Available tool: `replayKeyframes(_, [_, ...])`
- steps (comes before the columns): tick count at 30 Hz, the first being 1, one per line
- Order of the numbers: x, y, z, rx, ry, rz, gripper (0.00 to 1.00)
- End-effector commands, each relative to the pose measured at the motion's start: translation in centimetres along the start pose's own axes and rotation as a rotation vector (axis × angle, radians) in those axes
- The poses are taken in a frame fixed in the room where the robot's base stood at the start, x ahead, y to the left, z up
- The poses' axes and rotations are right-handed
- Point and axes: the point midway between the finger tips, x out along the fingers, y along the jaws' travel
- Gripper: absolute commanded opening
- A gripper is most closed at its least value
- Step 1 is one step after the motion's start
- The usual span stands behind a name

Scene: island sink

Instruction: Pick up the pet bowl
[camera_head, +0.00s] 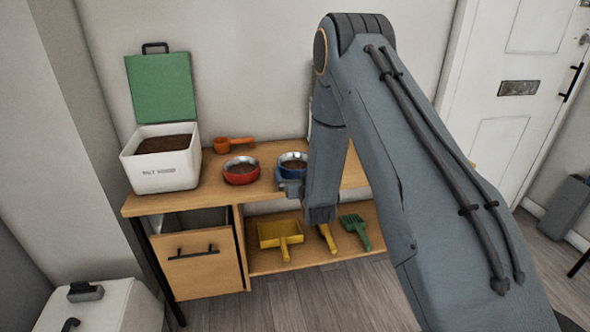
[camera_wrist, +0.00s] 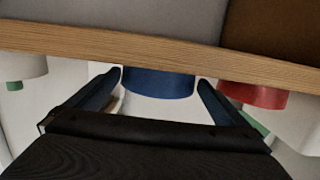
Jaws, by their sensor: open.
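My gripper (camera_head: 289,182) is at the near side of the blue bowl, mostly hidden by my arm in the head view. In the wrist view, which looks upside down, the jaws (camera_wrist: 160,78) are open with the blue bowl (camera_wrist: 158,84) between them. The red bowl (camera_wrist: 252,96) is outside the jaws, to the right. I cannot tell whether either finger touches the blue bowl.
The wooden top (camera_head: 215,199) also holds a white pet food bin (camera_head: 162,178) with its green lid raised, and an orange scoop (camera_head: 233,144) behind the red bowl. A yellow dustpan (camera_head: 279,236) and a green scoop (camera_head: 356,229) lie on the lower shelf. A drawer (camera_head: 197,266) is open below.

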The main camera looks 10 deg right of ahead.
Motion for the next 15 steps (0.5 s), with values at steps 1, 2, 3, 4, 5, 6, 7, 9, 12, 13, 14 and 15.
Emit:
replayKeyframes(1, [0.5,0.0,0.0,0.0,0.0,0.0,1.0])
replayKeyframes(2, [0.8,0.0,0.1,0.0,0.0,0.0,1.0])
replayKeyframes(3, [1.2,0.1,0.2,0.0,0.0,0.0,1.0])
replayKeyframes(4, [1.6,0.1,0.3,0.0,0.0,0.0,1.0])
replayKeyframes(5, [2.0,0.1,0.4,0.0,-0.001,0.0,1.0])
replayKeyframes(6, [2.6,0.1,0.5,0.0,-0.001,0.0,1.0])
replayKeyframes(7, [3.1,0.1,0.6,0.0,0.0,0.0,1.0])
replayKeyframes(9, [4.0,0.1,0.6,0.0,0.0,0.0,1.0])
replayKeyframes(12, [5.0,0.1,0.6,0.0,0.0,0.0,1.0])
replayKeyframes(13, [5.2,0.1,0.7,0.0,-0.001,0.0,1.0])
replayKeyframes(14, [5.3,0.1,0.7,0.0,-0.002,0.0,1.0])
replayKeyframes(15, [5.4,0.1,0.7,0.0,-0.002,0.0,1.0])
